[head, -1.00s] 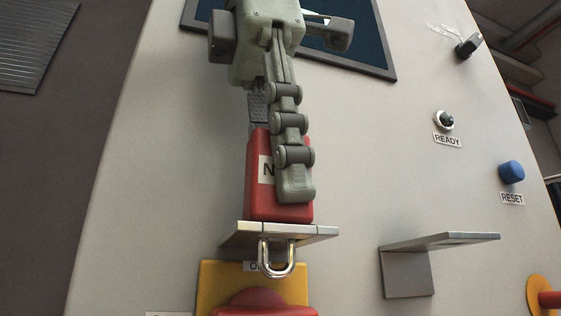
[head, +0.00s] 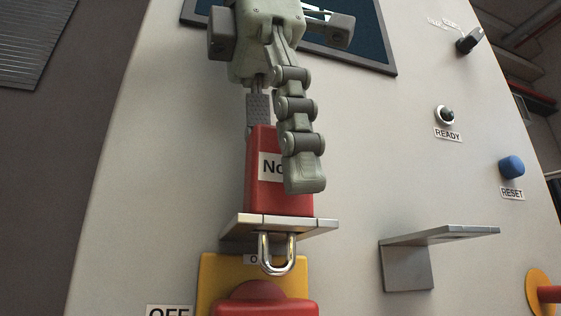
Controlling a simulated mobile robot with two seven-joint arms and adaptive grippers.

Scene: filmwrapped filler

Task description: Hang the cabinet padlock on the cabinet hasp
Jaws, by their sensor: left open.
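The padlock (head: 265,195) has a red body with a white label reading "No", partly covered by a finger. Its body sits upright on the flat ledge of a metal bracket, which looks like the hasp (head: 318,228). Its silver shackle (head: 277,268) points down and shows below the ledge. My left gripper (head: 279,150) comes from above and is open around the padlock. One finger lies in front of the label; the other is at the back, partly hidden by the body. Whether a finger still touches it I cannot tell. My right gripper is out of view.
A second, empty metal bracket (head: 408,258) juts from the grey panel at right. A red knob on a yellow plate (head: 209,280) is just below the padlock. A dark screen (head: 375,50) is behind the gripper.

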